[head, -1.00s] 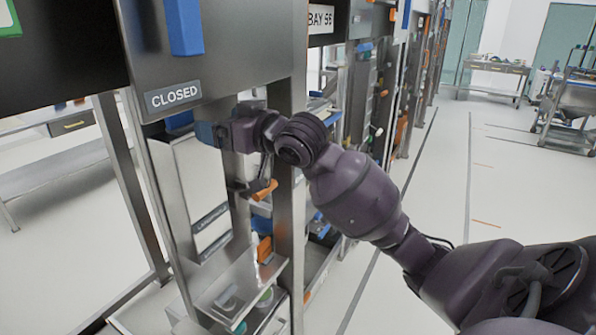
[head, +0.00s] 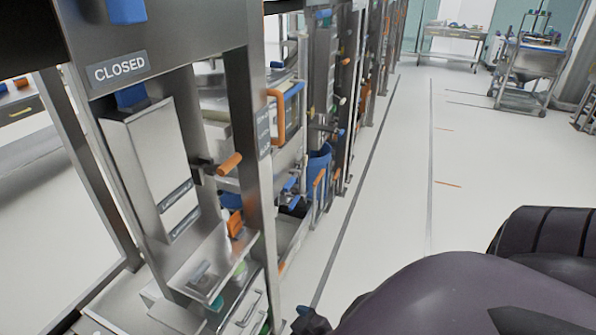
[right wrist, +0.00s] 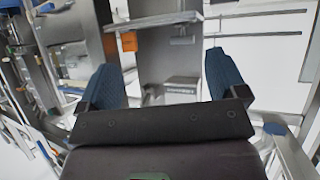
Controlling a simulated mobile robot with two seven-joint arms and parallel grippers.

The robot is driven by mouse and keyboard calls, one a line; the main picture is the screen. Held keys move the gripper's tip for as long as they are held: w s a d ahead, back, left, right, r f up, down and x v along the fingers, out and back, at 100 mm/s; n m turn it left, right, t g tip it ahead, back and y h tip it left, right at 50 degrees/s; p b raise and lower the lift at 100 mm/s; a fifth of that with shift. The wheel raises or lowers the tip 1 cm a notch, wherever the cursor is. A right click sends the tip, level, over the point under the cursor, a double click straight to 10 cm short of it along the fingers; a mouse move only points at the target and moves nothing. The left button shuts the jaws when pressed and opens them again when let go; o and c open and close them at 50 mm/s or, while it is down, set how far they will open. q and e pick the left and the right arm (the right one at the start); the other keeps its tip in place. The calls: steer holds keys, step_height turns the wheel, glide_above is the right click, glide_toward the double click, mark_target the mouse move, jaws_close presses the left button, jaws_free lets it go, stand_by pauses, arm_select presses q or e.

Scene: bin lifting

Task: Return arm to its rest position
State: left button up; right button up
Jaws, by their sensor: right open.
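My right arm (head: 470,285) fills the lower right of the head view, drawn back from the metal frame. In the right wrist view my right gripper (right wrist: 165,85) is open, its two blue fingers wide apart with nothing between them. Metal shelving and an orange tag (right wrist: 129,41) show beyond the fingers. At the bottom of the head view a small dark part is visible beside the arm; I cannot tell whether it is the gripper. My left gripper is not in view.
A metal frame with a CLOSED sign (head: 117,69) stands at the left. It holds a grey box (head: 150,165), an orange-tipped handle (head: 229,164) and a lower tray (head: 213,268). The floor aisle (head: 405,190) is clear. A trolley (head: 527,65) and a table (head: 450,42) stand far back.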

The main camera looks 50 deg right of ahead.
steer(key=s+f, duration=0.1)
steer(key=s, duration=0.1)
steer(key=shift+s+a+f, duration=0.3)
steer(key=shift+s+f, duration=0.05)
arm_select(q)
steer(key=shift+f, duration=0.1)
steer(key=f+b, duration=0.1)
steer(key=b, duration=0.2)
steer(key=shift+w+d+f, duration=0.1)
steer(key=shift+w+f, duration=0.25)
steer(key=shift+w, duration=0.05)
arm_select(e)
steer(key=shift+w+f, duration=0.55)
steer(key=shift+f, duration=0.3)
